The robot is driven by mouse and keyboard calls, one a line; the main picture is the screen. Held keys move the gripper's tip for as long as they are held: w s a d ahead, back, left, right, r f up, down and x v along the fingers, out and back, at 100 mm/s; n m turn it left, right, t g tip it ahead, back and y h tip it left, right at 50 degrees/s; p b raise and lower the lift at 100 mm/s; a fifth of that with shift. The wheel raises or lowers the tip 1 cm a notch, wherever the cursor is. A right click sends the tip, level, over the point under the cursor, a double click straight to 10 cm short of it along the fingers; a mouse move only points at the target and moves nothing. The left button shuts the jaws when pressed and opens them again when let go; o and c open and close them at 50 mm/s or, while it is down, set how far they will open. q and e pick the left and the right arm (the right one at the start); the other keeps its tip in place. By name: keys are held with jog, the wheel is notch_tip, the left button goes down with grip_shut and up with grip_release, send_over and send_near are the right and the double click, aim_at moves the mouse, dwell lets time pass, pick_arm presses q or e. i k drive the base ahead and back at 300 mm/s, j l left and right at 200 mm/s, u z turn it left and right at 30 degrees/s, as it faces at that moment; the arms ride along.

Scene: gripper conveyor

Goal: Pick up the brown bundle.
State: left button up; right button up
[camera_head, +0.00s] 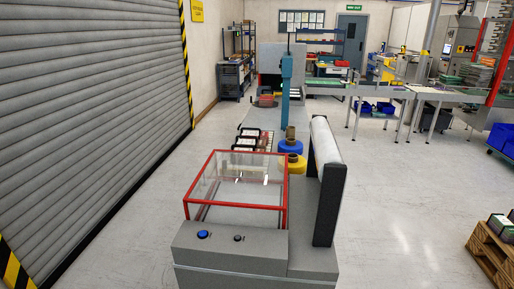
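No brown bundle can be made out for certain. Several small dark packs with pale tops (245,143) stand in a row on the conveyor, beyond the red-framed clear cover; their details are too small to tell. A reddish-brown item (266,101) lies farther along the belt, too small to identify. Neither of my grippers shows in the head view, so I cannot see whether they hold anything.
A grey machine (230,246) with a blue button and a red-framed cover (237,180) stands ahead. Blue (290,147) and yellow (291,164) rolls sit beside the belt. A wooden pallet (488,248) is at right; floor between is clear. A shutter (85,120) lines the left.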

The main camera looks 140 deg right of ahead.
aim_at(261, 143)
jog(key=z, duration=4.4)
jog(key=i+j+z, duration=0.1)
jog(key=i+j+u, duration=1.25)
jog(key=i+z, duration=0.15)
jog(key=i, duration=0.35)
jog(key=i+j+z, duration=0.1)
jog(key=i, duration=0.4)
jog(key=i+j+z, duration=0.15)
jog(key=i, duration=0.35)
jog(key=i+l+z, duration=0.2)
jog(key=i+z, duration=0.7)
jog(key=i+j+z, duration=0.2)
jog(key=i+z, duration=0.25)
jog(key=i+j+z, duration=0.45)
jog(key=i, duration=0.15)
jog(key=l, duration=0.1)
